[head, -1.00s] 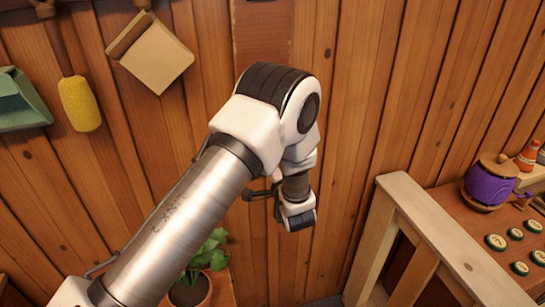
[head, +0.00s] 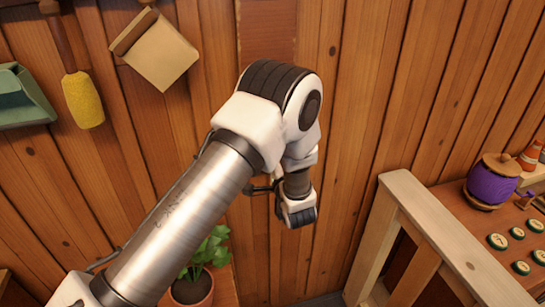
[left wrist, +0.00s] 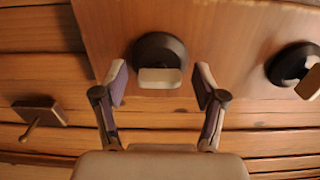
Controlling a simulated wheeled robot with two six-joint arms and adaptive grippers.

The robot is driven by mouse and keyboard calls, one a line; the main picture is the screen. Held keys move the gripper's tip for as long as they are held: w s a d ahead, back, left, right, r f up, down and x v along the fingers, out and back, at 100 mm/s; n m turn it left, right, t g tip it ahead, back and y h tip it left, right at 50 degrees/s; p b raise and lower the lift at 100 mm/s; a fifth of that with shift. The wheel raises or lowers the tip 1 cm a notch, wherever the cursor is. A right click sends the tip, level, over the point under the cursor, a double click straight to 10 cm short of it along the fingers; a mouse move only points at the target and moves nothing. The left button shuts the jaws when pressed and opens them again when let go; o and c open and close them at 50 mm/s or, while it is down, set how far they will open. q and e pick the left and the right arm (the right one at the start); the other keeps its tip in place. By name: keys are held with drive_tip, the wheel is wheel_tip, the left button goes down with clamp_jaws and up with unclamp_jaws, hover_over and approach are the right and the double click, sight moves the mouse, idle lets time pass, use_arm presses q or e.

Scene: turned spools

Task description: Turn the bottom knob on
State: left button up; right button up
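In the left wrist view, a knob (left wrist: 159,79) with a dark round base and a pale, blocky grip sits on a wooden panel (left wrist: 222,40). My left gripper (left wrist: 161,82) is open, its two fingers on either side of the pale grip with a gap on both sides. A second, similar knob (left wrist: 296,68) sits further right on the panel. I cannot tell from the markings which knob is the bottom one. In the head view my left arm reaches toward the plank wall; its fingers and the knobs do not show there. My right gripper is not in view.
In the head view a potted plant (head: 205,262) stands below my arm.

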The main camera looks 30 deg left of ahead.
use_arm(q)
drive_tip(key=v, duration=0.7)
drive_tip(key=shift+s+d, duration=0.2)
drive_tip(key=shift+d, duration=0.05)
drive_tip(key=shift+a, duration=0.15)
drive_tip(key=shift+f, duration=0.15)
